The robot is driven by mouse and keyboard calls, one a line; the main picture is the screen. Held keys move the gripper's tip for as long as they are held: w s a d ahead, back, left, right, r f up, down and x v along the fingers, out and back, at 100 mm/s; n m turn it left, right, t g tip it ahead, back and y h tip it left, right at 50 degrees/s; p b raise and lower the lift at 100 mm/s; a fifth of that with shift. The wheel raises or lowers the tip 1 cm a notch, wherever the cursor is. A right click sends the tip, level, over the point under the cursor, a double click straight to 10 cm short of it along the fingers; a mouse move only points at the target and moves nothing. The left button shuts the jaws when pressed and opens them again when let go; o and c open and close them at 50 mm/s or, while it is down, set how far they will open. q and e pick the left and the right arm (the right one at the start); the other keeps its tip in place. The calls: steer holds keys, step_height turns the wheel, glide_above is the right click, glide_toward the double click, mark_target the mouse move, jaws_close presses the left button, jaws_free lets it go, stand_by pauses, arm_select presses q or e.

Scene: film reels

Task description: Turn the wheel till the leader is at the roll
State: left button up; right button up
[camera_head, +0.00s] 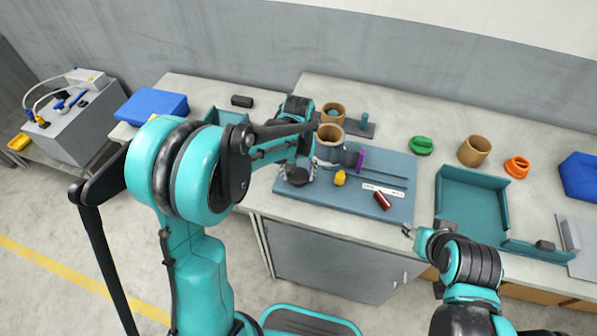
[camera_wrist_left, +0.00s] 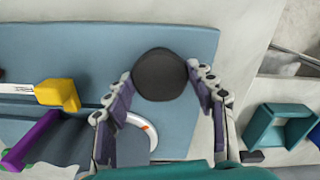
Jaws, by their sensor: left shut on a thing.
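A black round knob-like wheel (camera_head: 298,176) is at the left end of the blue-grey mat (camera_head: 340,208). It shows larger in the left wrist view (camera_wrist_left: 160,74). My left gripper (camera_head: 297,170) has its fingers on opposite sides of the wheel, seen in the left wrist view (camera_wrist_left: 163,85), and is shut on it. A white curved strip with an orange mark (camera_wrist_left: 146,128) lies just beside the wheel, partly behind a finger; it may be the leader. I cannot tell which thing is the roll. My right gripper (camera_head: 408,231) is by the table's front edge, away from the mat; its jaws are too small to read.
On the mat are a yellow block (camera_head: 340,178), a purple piece (camera_head: 361,160), a red cylinder (camera_head: 382,200) and a white ruler-like strip (camera_head: 383,190). Tan cups (camera_head: 330,143) stand behind. A teal tray (camera_head: 472,172) is at the right.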

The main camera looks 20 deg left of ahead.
arm_select(q)
steer(key=m, duration=0.4)
steer(key=shift+m, duration=0.3)
steer(key=m, duration=0.3)
steer(key=shift+m, duration=0.3)
steer(key=m, duration=0.3)
steer(key=shift+m, duration=2.2)
steer(key=o, duration=1.2)
steer(key=shift+c, duration=0.2)
